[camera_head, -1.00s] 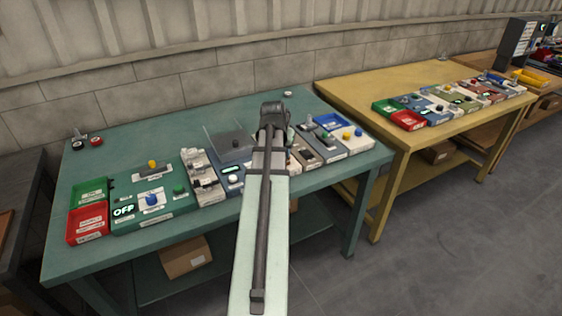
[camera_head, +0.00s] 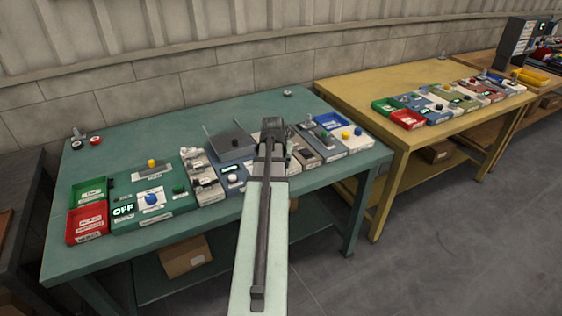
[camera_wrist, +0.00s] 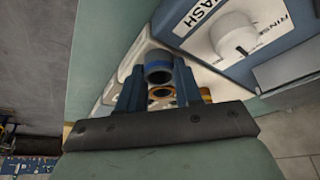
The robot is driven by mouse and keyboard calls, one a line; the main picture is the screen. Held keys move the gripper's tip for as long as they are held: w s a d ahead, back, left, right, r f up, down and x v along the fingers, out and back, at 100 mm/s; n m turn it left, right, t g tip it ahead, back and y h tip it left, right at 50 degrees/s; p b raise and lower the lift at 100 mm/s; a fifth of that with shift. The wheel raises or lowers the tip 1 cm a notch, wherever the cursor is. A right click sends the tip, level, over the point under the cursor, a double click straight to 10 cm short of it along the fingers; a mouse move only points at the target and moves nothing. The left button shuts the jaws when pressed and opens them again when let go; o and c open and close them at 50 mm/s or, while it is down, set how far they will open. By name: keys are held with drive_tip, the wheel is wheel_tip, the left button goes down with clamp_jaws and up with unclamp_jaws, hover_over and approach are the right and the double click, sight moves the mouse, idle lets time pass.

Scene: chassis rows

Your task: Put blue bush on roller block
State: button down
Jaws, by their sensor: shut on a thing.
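In the wrist view a short hollow blue-grey cylinder with a blue band, which looks like the blue bush (camera_wrist: 158,72), sits between the fingers of my gripper (camera_wrist: 158,80). The gripper is shut on it. In the head view my gripper (camera_head: 272,150) is over the right part of the green table, and my own arm hides the bush. I cannot make out the roller block for certain; pale blocks lie under the gripper.
A blue panel (camera_wrist: 262,62) with a white knob (camera_wrist: 233,35) is close beside the fingers. On the green table (camera_head: 130,135), a row of blocks and trays runs along the front; the back is mostly clear. A yellow table (camera_head: 365,85) stands to the right.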

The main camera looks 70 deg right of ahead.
drive_tip(key=c, duration=0.8)
unclamp_jaws()
drive_tip(key=shift+o, duration=0.2)
drive_tip(key=v, duration=1.2)
drive_tip(key=shift+r, duration=0.1)
